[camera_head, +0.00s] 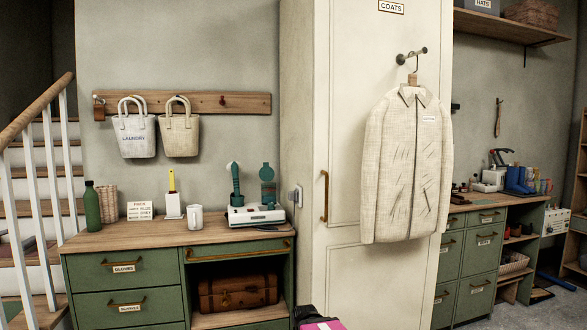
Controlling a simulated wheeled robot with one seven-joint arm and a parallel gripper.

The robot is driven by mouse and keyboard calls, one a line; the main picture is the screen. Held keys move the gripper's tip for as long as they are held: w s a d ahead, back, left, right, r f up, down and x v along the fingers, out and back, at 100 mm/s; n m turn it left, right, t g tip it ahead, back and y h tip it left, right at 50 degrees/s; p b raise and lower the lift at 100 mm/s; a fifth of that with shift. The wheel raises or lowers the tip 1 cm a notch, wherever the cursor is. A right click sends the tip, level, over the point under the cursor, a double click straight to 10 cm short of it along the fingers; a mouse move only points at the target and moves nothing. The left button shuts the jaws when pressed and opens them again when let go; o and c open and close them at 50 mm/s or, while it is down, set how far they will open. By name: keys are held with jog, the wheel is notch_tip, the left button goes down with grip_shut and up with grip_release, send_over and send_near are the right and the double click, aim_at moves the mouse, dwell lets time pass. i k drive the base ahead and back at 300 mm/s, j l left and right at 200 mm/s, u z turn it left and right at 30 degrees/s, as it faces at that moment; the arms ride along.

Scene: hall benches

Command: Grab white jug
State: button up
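A small white jug (195,217), shaped like a mug with a handle, stands upright on the wooden top of the green cabinet (150,235). It is right of a white holder with a yellow-handled tool (172,206) and left of a white device with green parts (256,215). Nothing stands in front of the jug.
A green bottle (92,206), a wicker basket (107,204) and a lettered card (139,210) stand left on the cabinet. A coat (408,165) hangs on the tall door. The cabinet's front strip is clear.

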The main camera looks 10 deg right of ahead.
aim_at(194, 212)
jog(key=i+j+z, duration=0.25)
jog(key=j, duration=0.2)
jog(key=j+z, duration=0.55)
jog(key=j, duration=0.35)
jog(key=i+j, duration=0.1)
jog(key=j, duration=0.6)
jog(key=i+j, duration=0.1)
jog(key=j, duration=0.6)
jog(key=k, duration=1)
jog(key=j+z, duration=0.05)
